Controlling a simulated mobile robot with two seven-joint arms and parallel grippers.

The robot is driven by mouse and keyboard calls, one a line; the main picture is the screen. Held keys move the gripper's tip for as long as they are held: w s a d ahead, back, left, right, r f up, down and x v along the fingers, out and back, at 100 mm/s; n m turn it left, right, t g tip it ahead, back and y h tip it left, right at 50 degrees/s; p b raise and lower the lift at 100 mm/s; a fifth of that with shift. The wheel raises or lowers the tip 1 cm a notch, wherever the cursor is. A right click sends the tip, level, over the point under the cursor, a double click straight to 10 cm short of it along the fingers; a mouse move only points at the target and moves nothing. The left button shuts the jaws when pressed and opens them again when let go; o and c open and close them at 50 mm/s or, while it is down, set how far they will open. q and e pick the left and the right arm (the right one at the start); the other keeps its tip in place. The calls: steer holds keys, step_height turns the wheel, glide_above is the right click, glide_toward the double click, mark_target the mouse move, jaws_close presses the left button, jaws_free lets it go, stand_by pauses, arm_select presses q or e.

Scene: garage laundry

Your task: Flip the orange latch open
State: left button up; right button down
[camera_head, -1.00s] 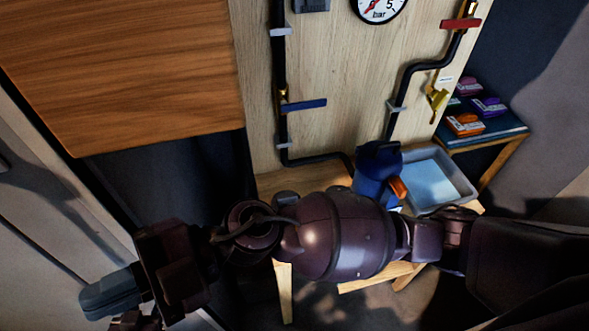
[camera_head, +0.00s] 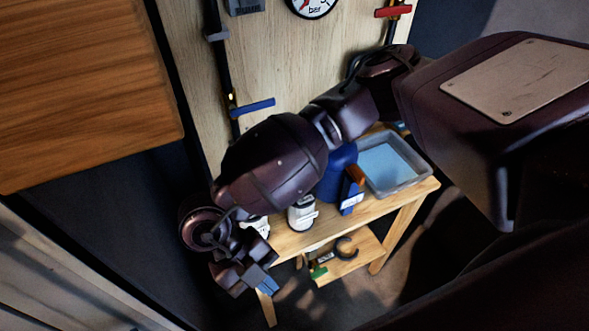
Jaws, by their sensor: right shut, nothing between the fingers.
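The orange latch (camera_head: 356,174) shows as a small orange piece at the right side of the blue canister (camera_head: 336,180), which stands on the wooden bench. My right arm crosses in front of the canister and hides its top. Whether the latch is flipped open I cannot tell. My right gripper (camera_head: 264,281) is at the lower left, near the bench's front left corner, left of and apart from the latch. Its fingers look shut and empty. My left gripper is not in view.
On the bench (camera_head: 290,242) stand a white container (camera_head: 301,213), a blue item with a white label (camera_head: 349,198) and a grey tray (camera_head: 424,176). A lower shelf holds a dark hooked tool (camera_head: 346,246). A wooden cabinet (camera_head: 80,90) hangs at the upper left.

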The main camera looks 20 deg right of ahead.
steer(key=w+d+r+m+t+h, duration=0.1)
steer(key=w+d+r+t+h, duration=0.2)
steer(key=w+d, duration=0.2)
steer(key=w+d+r+m+t+h, duration=0.1)
steer(key=w+d+r+t+h, duration=0.2)
steer(key=w+d, duration=0.3)
steer(key=w+h, duration=0.1)
steer(key=w, duration=0.1)
steer(key=shift+w+r+m, duration=0.25)
steer(key=shift+w+m, duration=0.05)
steer(key=shift+w, duration=0.1)
glide_toward(357, 176)
steer(key=x, duration=0.3)
steer(key=f+x, duration=0.1)
steer(key=x, duration=0.1)
steer(key=shift+s+a, duration=0.1)
steer(key=shift+d, duration=0.9)
